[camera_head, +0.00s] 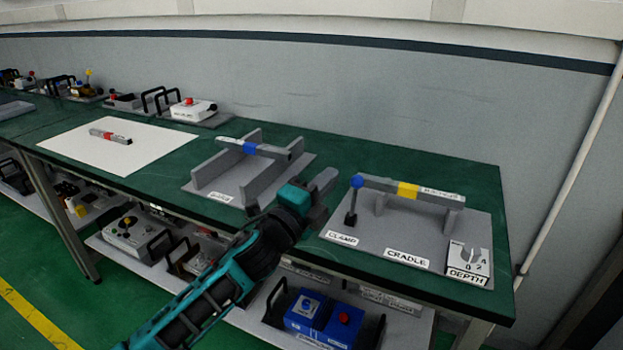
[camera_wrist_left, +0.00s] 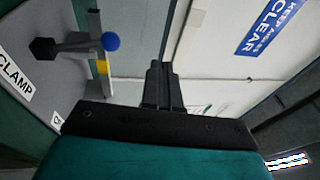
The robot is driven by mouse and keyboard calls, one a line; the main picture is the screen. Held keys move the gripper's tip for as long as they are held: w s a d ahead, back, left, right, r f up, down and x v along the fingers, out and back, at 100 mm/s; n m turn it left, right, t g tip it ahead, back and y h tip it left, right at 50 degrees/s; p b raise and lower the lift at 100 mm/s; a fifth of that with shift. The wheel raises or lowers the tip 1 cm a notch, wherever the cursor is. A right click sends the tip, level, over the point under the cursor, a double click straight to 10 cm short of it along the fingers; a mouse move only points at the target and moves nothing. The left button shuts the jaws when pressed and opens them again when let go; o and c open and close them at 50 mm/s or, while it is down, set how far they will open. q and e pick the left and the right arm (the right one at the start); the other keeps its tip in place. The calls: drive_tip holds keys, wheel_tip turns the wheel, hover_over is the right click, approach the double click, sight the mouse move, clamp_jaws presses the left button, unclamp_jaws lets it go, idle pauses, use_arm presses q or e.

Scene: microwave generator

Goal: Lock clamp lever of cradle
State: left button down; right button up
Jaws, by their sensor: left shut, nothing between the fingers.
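The cradle (camera_head: 395,240) is a grey base plate on the right of the green table, labelled CLAMP, CRADLE and DEPTH. A grey bar with a yellow band (camera_head: 408,190) rests on its supports. The clamp lever (camera_head: 353,204) has a dark stem and a blue ball knob at the bar's left end; the knob points up. In the left wrist view the blue knob (camera_wrist_left: 110,41) and the CLAMP label show at the left. My left gripper (camera_head: 327,182) is shut and empty, left of the lever and apart from it. My right gripper is not in view.
Left of my gripper stands a grey fixture (camera_head: 215,182) holding a bar with a blue band (camera_head: 250,148). A depth dial (camera_head: 470,256) sits at the cradle's front right corner. A white sheet (camera_head: 80,150) with a red-banded bar lies farther left. Shelves below hold several devices.

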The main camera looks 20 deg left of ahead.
use_arm(q)
drive_tip(key=shift+s+a+r, duration=0.15)
drive_tip(key=shift+s+r, duration=0.2)
drive_tip(key=shift+s, duration=0.35)
drive_tip(key=shift+s+a+r, duration=0.2)
drive_tip(key=shift+s+r, duration=0.15)
drive_tip(key=shift+s, duration=0.4)
drive_tip(key=shift+s+a+r, duration=0.15)
drive_tip(key=shift+s+r, duration=0.2)
drive_tip(key=shift+s, duration=0.35)
drive_tip(key=s+d+f+n+g+y, duration=0.1)
drive_tip(key=s+f+n+g, duration=0.2)
drive_tip(key=s+f+n, duration=0.3)
drive_tip(key=s+d+f+n+g, duration=0.1)
drive_tip(key=s+f+n+g, duration=0.2)
drive_tip(key=f, duration=1.1)
drive_tip(key=s+d+f+n+g+y, duration=0.1)
drive_tip(key=s+f+n+g, duration=0.1)
drive_tip(key=s+f+n, duration=0.7)
drive_tip(key=s+f, duration=0.1)
drive_tip(key=s, duration=0.2)
drive_tip(key=shift+s+f+n+g+y, duration=0.25)
drive_tip(key=shift+f+n+g+y, duration=0.05)
drive_tip(key=shift+f+g, duration=0.1)
